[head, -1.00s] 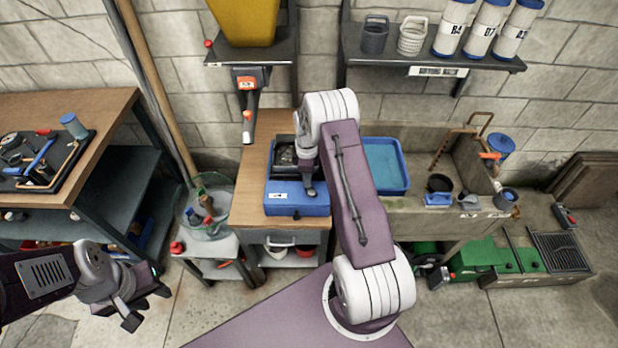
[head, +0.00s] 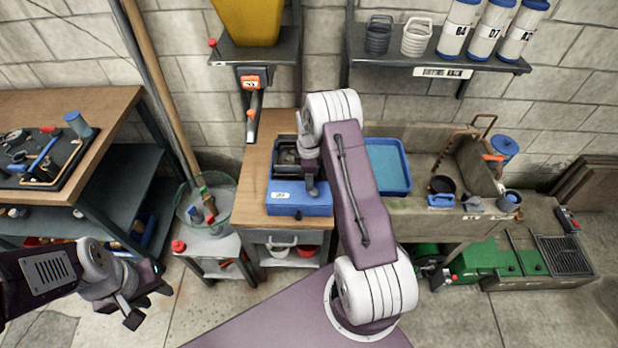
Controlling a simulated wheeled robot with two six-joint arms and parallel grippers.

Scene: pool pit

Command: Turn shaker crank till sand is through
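The shaker is a blue box (head: 290,199) with a dark open tray (head: 285,152) on top, standing on the wooden bench. Some greyish material shows inside the tray, but it is too small to tell how much sand there is. My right gripper (head: 312,190) is low at the right side of the shaker, close to the blue box. Its fingers are small and partly covered by my arm, so its opening and any grip are unclear. I cannot make out the crank. My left gripper (head: 148,302) is open and empty over the floor at lower left.
A blue tray (head: 390,168) lies right of the shaker, partly behind my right arm. A stone sink (head: 462,150) is further right. A yellow hopper (head: 247,22) sits on the shelf above.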

